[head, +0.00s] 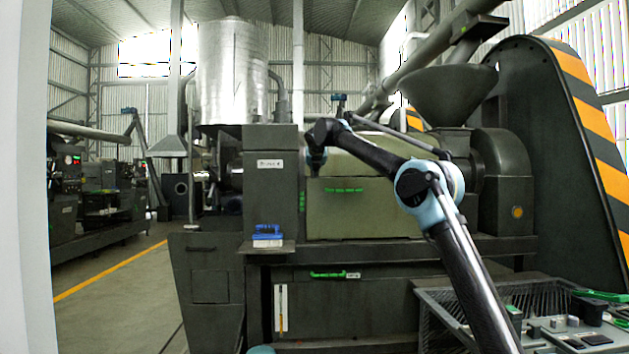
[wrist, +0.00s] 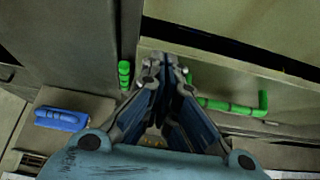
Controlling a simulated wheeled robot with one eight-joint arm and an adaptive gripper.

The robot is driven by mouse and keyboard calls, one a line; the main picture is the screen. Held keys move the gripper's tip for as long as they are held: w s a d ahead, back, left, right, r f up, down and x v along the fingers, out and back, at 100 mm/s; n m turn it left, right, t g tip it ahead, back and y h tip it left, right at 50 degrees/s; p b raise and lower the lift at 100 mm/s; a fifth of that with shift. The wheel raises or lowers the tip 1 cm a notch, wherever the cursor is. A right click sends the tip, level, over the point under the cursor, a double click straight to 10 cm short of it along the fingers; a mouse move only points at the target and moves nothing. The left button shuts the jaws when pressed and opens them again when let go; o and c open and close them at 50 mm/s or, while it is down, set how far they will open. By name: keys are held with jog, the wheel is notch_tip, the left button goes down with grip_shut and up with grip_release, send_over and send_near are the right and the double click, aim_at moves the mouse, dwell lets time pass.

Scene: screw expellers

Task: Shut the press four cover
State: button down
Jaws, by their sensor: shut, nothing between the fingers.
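The press (head: 272,200) is a dark grey machine with a small white label I cannot read clearly. Its olive-green cover (head: 365,215) spans the middle, and part of it fills the upper right of the wrist view (wrist: 225,25). I cannot tell for sure how far the cover stands open. A green bar handle (wrist: 232,107) lies across the olive front, right of the fingers. A short upright green handle (wrist: 124,74) is left of them. My gripper (head: 316,163) is shut and empty at the cover's upper left; its fingertips (wrist: 165,62) show in the wrist view.
A blue-handled item (head: 267,236) rests on a small ledge at lower left. A grey hopper (head: 447,92) and striped guard (head: 590,130) stand at right. A mesh-sided cart (head: 445,308) with small parts is at lower right. The floor at left (head: 115,290) is clear.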

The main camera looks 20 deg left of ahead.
notch_tip(320, 180, up, 7)
jog(key=s+d, duration=0.1)
jog(key=s, duration=0.1)
jog(key=shift+s, duration=0.4)
jog(key=w+d+f+m+t, duration=0.1)
jog(key=w+d+m+t, duration=0.2)
jog(key=w+d, duration=1.1)
jog(key=w+d+f+m+t, duration=0.15)
jog(key=w+d, duration=0.25)
jog(key=d, duration=0.8)
jog(key=w+d+f+m+t, duration=0.15)
jog(key=w+d, duration=0.25)
jog(key=d, duration=0.8)
jog(key=s+d+f+n+y, duration=0.15)
jog(key=d+f, duration=0.25)
jog(key=d, duration=0.4)
jog(key=s+d+f+n+t+y, duration=0.1)
jog(key=d+f+n, duration=0.2)
jog(key=d, duration=0.4)
jog(key=s+d+f+n+y, duration=0.15)
jog(key=d+f, duration=0.25)
jog(key=d, duration=0.4)
jog(key=x, duration=1.4)
jog(key=shift+w+r+h, duration=0.15)
jog(key=shift+w+h, duration=0.1)
jog(key=shift+h, duration=0.15)
